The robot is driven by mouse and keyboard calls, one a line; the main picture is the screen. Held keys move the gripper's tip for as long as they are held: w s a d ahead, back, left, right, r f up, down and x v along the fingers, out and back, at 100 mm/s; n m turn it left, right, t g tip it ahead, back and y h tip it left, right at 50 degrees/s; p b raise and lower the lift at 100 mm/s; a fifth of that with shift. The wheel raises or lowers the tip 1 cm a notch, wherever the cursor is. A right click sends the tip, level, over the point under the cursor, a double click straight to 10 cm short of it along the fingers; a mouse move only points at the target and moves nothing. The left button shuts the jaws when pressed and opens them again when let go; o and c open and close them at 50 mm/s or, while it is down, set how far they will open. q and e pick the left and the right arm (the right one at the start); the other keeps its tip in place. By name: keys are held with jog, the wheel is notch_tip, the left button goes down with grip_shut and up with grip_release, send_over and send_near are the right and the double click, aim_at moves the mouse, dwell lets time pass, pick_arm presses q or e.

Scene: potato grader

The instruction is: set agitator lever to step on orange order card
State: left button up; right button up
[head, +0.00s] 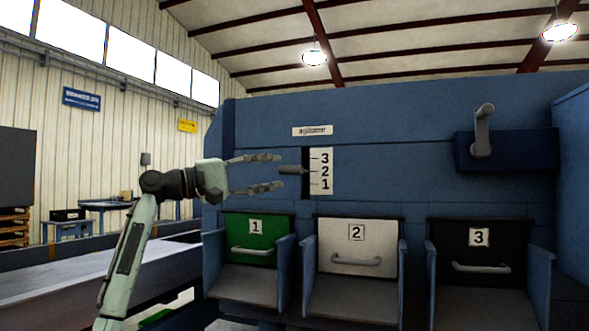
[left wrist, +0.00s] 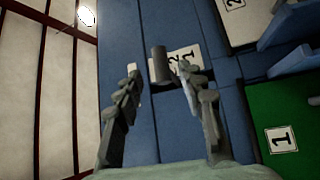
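The agitator lever (head: 292,170) is a short dark grey handle. It sticks out of a slot beside a white scale plate (head: 321,171) marked 3, 2, 1 from top to bottom and stands level with the 2. My left gripper (head: 280,172) is open, one finger above and one below the lever's free end. In the left wrist view the lever (left wrist: 159,66) shows between the open fingertips (left wrist: 158,70), with no clear contact. The scale plate (left wrist: 186,58) is partly hidden by a finger there. No orange order card shows. My right gripper is not in view.
Below the lever are a green door 1 (head: 258,232), a white door 2 (head: 339,262) and a black door 3 (head: 469,266), each with a handle and side walls. A grey crank handle (head: 483,130) sits on a dark blue box to the right.

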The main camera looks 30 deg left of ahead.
aim_at(285, 171)
pick_arm(q)
jog(key=p+x, duration=0.1)
jog(key=x, duration=0.4)
jog(key=shift+w+d, duration=0.1)
jog(key=shift+w, duration=0.1)
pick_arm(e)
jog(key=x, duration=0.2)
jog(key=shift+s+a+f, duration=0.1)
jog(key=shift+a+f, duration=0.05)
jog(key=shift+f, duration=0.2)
pick_arm(q)
grip_shut()
jog(key=shift+f, duration=0.1)
